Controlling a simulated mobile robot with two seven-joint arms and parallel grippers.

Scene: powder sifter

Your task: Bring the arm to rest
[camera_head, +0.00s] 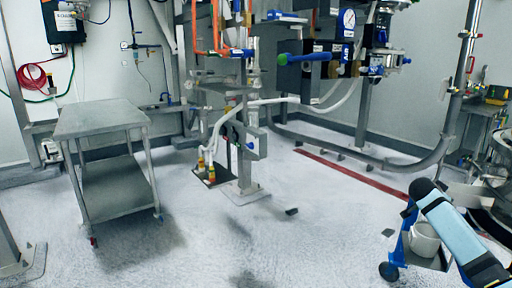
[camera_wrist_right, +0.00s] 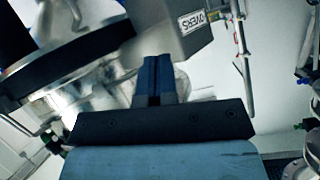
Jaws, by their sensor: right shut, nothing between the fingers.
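My right gripper (camera_wrist_right: 157,72) shows in the right wrist view as two blue fingers pressed together, with nothing between them. Its dark mount and light blue wrist fill the bottom of that view. Shiny metal equipment with a black band (camera_wrist_right: 72,54) stands behind the fingers at the left. In the head view a light blue and black part of my right arm comes in at the lower right; the right fingers cannot be made out there. My left gripper is in neither view.
A steel cart (camera_head: 102,119) stands at the left. A blue-framed trolley with a white bucket (camera_head: 424,240) is close to my right arm. Round metal machinery (camera_head: 492,205) crowds the right edge. A grey post on a floor plate (camera_head: 243,190) stands mid-room. The front floor is mostly clear.

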